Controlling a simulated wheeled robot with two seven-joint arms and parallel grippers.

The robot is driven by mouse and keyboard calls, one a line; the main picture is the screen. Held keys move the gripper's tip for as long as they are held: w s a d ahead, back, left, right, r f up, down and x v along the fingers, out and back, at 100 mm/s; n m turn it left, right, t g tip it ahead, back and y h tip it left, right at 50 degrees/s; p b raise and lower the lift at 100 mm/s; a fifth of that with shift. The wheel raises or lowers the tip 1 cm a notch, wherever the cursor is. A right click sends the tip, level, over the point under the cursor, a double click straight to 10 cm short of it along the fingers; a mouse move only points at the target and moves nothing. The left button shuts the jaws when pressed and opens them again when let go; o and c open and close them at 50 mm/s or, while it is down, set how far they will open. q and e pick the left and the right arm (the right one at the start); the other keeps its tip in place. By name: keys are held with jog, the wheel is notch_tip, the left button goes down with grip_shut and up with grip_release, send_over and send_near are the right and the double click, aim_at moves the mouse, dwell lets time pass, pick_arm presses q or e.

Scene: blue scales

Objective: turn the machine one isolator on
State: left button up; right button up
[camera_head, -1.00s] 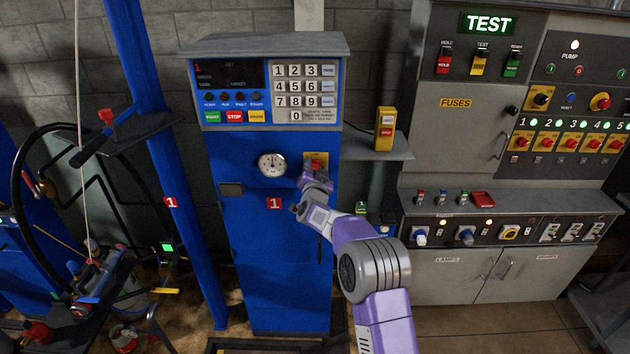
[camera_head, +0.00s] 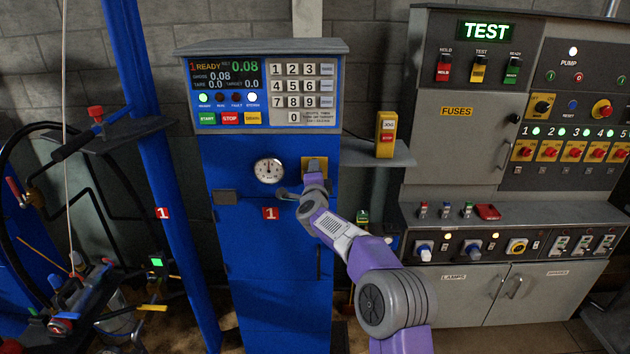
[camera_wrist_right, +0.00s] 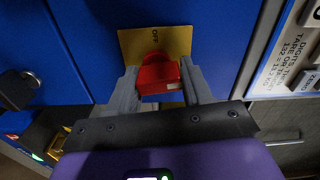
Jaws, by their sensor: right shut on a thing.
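The isolator is a red rotary handle (camera_wrist_right: 160,74) on a yellow plate (camera_wrist_right: 170,45) in the right wrist view, with the word OFF legible on the plate. Its yellow plate also shows on the front of the blue machine one cabinet (camera_head: 262,255) in the head view. My right gripper (camera_head: 315,168) is at the plate and hides the handle in the head view. In the wrist view its two grey fingers (camera_wrist_right: 158,84) are on either side of the red handle, shut on it. The display (camera_head: 226,74) above is lit and reads READY and 0.08. My left gripper is not in view.
A yellow box with buttons (camera_head: 386,134) stands on a shelf at right. A grey TEST panel (camera_head: 486,31) fills the right side.

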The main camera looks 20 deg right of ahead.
jog(key=shift+m+b, duration=0.35)
jog(key=shift+m, duration=0.35)
jog(key=o, duration=1)
jog(key=shift+c, duration=0.2)
jog(key=shift+s, duration=0.1)
jog(key=b+v, duration=0.1)
jog(key=v, duration=0.6)
jog(key=shift+s, duration=0.2)
jog(key=shift+a, duration=0.1)
